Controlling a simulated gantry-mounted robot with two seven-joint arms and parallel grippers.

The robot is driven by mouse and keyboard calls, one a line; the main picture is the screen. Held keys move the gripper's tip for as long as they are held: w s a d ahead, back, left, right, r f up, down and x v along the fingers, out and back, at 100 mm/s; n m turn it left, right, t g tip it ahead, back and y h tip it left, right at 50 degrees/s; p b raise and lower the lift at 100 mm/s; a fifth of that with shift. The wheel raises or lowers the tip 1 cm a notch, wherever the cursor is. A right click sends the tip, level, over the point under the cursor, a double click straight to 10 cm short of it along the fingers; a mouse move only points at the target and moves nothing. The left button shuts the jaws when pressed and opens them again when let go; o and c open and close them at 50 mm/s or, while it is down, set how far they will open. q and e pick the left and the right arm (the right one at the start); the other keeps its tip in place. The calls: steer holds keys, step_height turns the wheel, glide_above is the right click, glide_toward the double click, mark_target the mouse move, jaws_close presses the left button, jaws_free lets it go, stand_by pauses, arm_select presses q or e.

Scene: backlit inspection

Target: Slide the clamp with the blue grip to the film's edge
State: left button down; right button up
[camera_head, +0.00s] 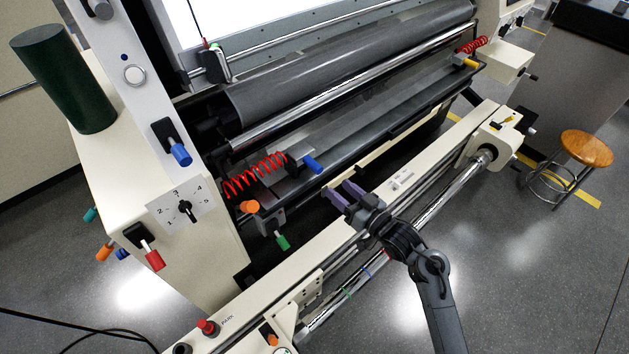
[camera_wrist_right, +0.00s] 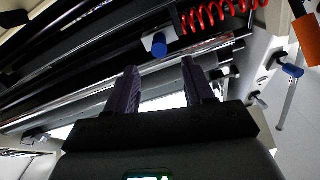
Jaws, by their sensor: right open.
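The clamp with the blue grip (camera_head: 312,164) sits on the dark rail at the front of the machine, just right of a red coil; its blue grip (camera_wrist_right: 158,45) also shows in the right wrist view. My right gripper (camera_head: 339,191) is open and empty, a little right of and below the blue grip, apart from it. Its two purple fingers (camera_wrist_right: 158,90) point toward the machine in the wrist view. A wide grey roll (camera_head: 350,80), possibly the film, lies behind the rail; I cannot clearly tell its film edge. My left gripper is not in view.
The red coil (camera_head: 255,175), an orange knob (camera_head: 250,207) and a green knob (camera_head: 283,241) crowd the rail's left end. A cream beam (camera_head: 400,183) runs below my gripper. Another blue handle (camera_head: 180,153) is on the cream cabinet. A yellow-gripped part (camera_head: 466,63) is far right.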

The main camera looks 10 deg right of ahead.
mark_target(320, 171)
arm_select(q)
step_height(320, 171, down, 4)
steer(key=b, duration=0.3)
arm_select(e)
steer(key=x, duration=1.1)
steer(key=shift+w+r, duration=0.35)
steer(key=shift+c, duration=0.3)
jaws_close()
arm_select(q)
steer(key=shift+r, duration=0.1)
